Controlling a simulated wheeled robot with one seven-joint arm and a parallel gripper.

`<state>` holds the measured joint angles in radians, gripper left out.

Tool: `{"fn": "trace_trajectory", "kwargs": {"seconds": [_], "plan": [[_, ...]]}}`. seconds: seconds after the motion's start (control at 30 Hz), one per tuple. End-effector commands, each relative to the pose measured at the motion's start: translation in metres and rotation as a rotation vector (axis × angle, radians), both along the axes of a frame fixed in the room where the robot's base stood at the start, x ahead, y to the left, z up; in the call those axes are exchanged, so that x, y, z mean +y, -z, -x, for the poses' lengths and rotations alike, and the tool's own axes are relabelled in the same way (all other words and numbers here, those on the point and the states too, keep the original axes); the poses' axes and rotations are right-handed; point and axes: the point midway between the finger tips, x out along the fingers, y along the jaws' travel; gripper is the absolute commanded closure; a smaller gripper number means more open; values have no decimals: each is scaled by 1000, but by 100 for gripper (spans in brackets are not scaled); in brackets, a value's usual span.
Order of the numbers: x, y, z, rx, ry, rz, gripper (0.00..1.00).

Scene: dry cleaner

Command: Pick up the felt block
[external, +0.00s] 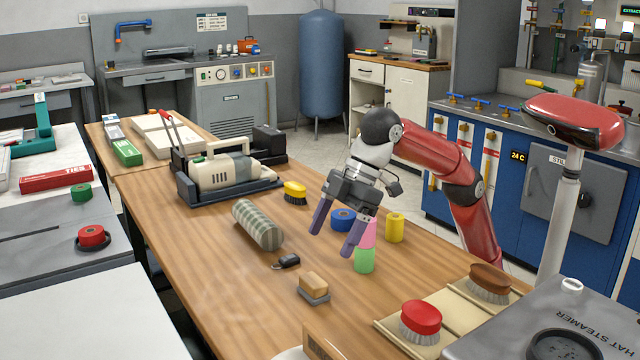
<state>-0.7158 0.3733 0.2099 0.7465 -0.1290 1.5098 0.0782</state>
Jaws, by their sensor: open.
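A small block with a tan top and a grey lower layer (313,287) lies on the wooden table (205,265), towards its near side; it looks like the felt block. My gripper (336,236) hangs over the table, fingers pointing down. Its two purple fingers are apart, with nothing visible held between them. The gripper appears behind and slightly right of the block in the picture, apart from it. A pink and green spool (364,256) stands close beside the right finger; I cannot tell whether they touch.
A blue roll (343,219), a yellow spool (395,228) and a yellow brush (295,192) are near my gripper. A striped roll (258,225) and a dark small item (286,261) lie left. Brushes on a board (450,308) are at right. The table's left front is clear.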

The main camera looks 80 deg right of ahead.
Motion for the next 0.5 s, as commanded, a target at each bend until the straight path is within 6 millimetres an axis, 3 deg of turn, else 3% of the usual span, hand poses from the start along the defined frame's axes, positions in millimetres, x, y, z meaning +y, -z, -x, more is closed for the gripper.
{"fn": "trace_trajectory", "kwargs": {"seconds": [0.5], "plan": [[4, 44, -5, 2, 2, 1, 18]]}}
